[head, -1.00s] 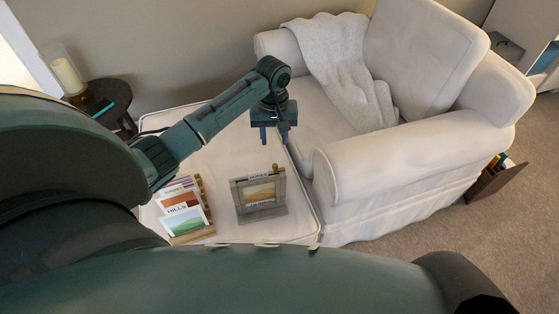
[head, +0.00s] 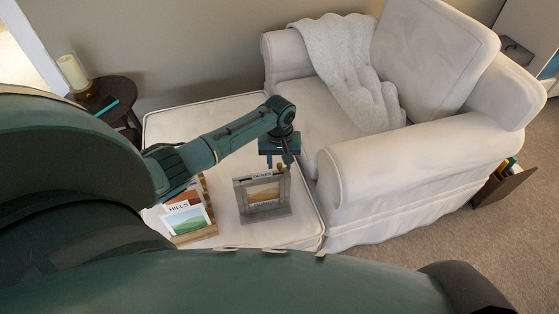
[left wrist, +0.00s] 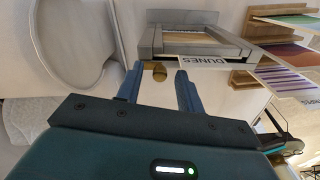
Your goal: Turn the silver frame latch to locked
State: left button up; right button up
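The silver-grey picture frame (head: 264,212) stands on the cream ottoman, with a "DUNES" label along its top. In the left wrist view the frame (left wrist: 190,45) is upside down. A small brass knob, the latch (left wrist: 160,71), shows at the frame's top edge, at the right corner in the head view. My left gripper (left wrist: 158,78) is open, its two blue fingers apart, with the knob showing in the gap between the tips. I cannot tell whether either finger touches it. In the head view my left gripper (head: 279,163) is just above that corner. My right gripper is not in view.
The cream ottoman (head: 235,115) has bare room behind the frame. A wooden rack with cards (head: 187,221) stands left of the frame. The armchair (head: 420,165) with a grey throw (head: 350,75) is close on the right. A dark side table (head: 117,92) holds a candle.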

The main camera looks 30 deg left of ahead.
pick_arm(q)
grip_shut()
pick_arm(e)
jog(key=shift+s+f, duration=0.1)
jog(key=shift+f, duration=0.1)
